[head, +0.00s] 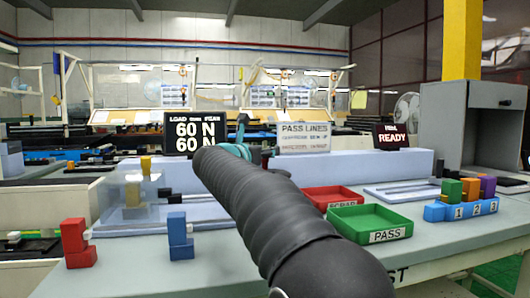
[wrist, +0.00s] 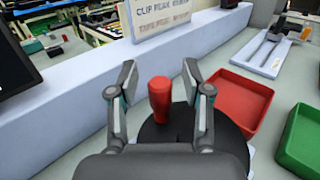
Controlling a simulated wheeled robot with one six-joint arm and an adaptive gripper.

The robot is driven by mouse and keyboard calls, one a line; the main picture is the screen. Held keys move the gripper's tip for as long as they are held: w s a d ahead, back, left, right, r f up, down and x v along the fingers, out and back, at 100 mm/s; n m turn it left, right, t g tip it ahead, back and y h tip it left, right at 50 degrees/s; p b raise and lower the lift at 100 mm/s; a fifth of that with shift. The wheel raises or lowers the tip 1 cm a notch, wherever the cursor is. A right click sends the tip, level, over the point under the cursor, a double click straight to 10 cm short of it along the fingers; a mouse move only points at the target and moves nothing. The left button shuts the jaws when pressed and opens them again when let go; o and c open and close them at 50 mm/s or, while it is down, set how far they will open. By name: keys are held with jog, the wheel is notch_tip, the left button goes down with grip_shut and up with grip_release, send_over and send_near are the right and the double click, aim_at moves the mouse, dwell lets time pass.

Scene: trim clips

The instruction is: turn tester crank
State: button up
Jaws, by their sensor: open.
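The tester crank shows in the wrist view as an upright red knob (wrist: 160,100) above a dark round base (wrist: 232,150). My gripper (wrist: 159,76) is open, with one finger on each side of the knob. Gaps show between the fingers and the knob, and I see no contact. The gripper body hides part of the base.
A red scrap tray (wrist: 243,88) lies right of the crank, beside a green pass tray (head: 371,237). A long pale ledge (wrist: 85,108) runs behind. Red (head: 78,243) and blue (head: 179,237) blocks stand at the left, near a clear guard (head: 115,205). A numbered blue rack (head: 460,210) stands at the right.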

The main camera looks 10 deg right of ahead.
jog(key=v, duration=1.2)
